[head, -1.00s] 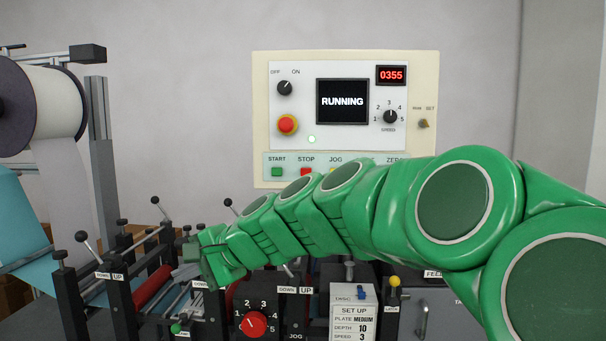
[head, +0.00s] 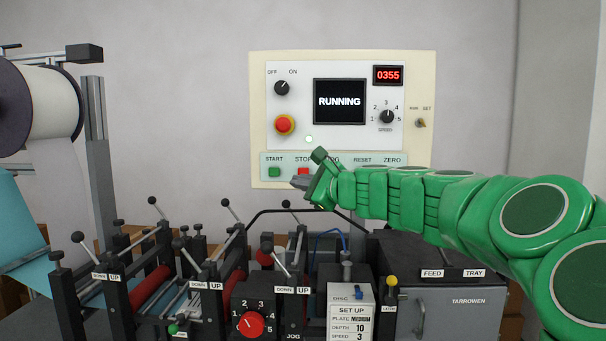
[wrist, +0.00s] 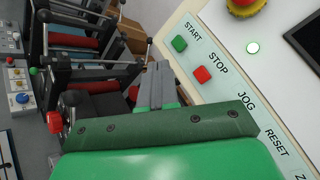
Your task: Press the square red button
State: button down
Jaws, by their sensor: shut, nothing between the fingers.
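The square red button (head: 303,171) sits under the STOP label on the pale green strip of the wall panel. Its lower part is close to my gripper's tip in the head view. It also shows whole in the wrist view (wrist: 202,75), to the right of the fingers. My gripper (head: 299,182) is shut and empty, its grey fingers just below the button in the picture. In the wrist view the shut fingers (wrist: 157,87) point up the picture, apart from the button. The screen (head: 340,101) reads RUNNING.
A square green START button (head: 274,172) is left of the red one. A round red emergency knob (head: 285,124) sits above on the panel (head: 258,80). Below stand the machine's levers and a red dial (head: 251,323). My arm hides part of the strip's right side.

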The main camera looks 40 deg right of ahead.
aim_at(303, 172)
jog(key=shift+s+d, duration=0.1)
jog(key=shift+d, duration=0.15)
jog(key=w+d, duration=0.6)
jog(key=shift+w, duration=0.15)
dwell(0.7)
jog(key=shift+w+d, duration=0.1)
jog(key=shift+d, duration=0.05)
dwell(1.8)
jog(key=shift+w+d, duration=0.2)
jog(key=shift+w+d, duration=0.3)
jog(key=shift+d, duration=0.05)
dwell(1.1)
jog(key=shift+s+a, duration=0.1)
dwell(0.3)
jog(key=shift+s+a, duration=0.5)
jog(key=shift+s, duration=0.05)
